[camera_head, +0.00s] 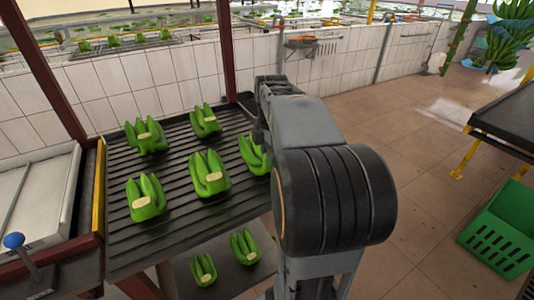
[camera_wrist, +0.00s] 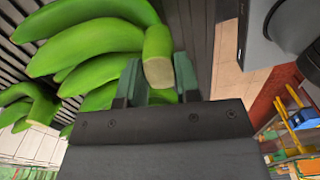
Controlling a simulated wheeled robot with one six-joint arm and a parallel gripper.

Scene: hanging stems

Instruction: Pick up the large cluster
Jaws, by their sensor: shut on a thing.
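A large cluster of green bananas (camera_wrist: 90,42) with a pale cut crown fills the upper left of the wrist view. My gripper (camera_wrist: 158,80) is shut on it at the crown, with one finger on each side. In the head view my arm hides the gripper. A green cluster (camera_head: 252,155), partly covered by my arm, shows at the right side of the ribbed black rack (camera_head: 112,190). I cannot tell for sure that it is the held one, or whether the held cluster is clear of the rack.
Several other clusters stand on the rack, one at its front middle (camera_head: 209,175). Two lie on a lower shelf (camera_head: 237,274). A tiled wall (camera_head: 180,75) runs behind. At the right are a green crate (camera_head: 500,235), a black table (camera_head: 512,118) and open floor.

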